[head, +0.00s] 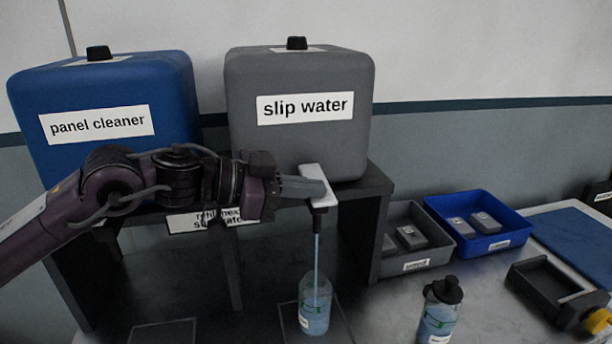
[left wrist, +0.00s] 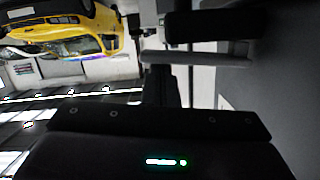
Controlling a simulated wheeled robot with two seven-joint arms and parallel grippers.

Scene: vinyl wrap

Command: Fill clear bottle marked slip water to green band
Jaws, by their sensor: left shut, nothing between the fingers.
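My left gripper (head: 312,188) is shut and empty, its fingertips against the white tap lever (head: 318,178) of the grey slip water tank (head: 335,142). A thin stream of liquid runs from the black spout (head: 318,218) below the lever. It falls into a clear bottle (head: 314,306) standing upright under the tap. The bottle holds pale blue liquid and carries a small label. The exact level against the green band is too small to tell. My right gripper is not in view.
A blue panel cleaner tank (head: 170,95) stands left on the dark rack (head: 370,215). A black-capped bottle (head: 440,308) stands to the right. Behind it are a grey bin (head: 432,256) and a blue bin (head: 510,241). A black holder (head: 545,285) lies at far right.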

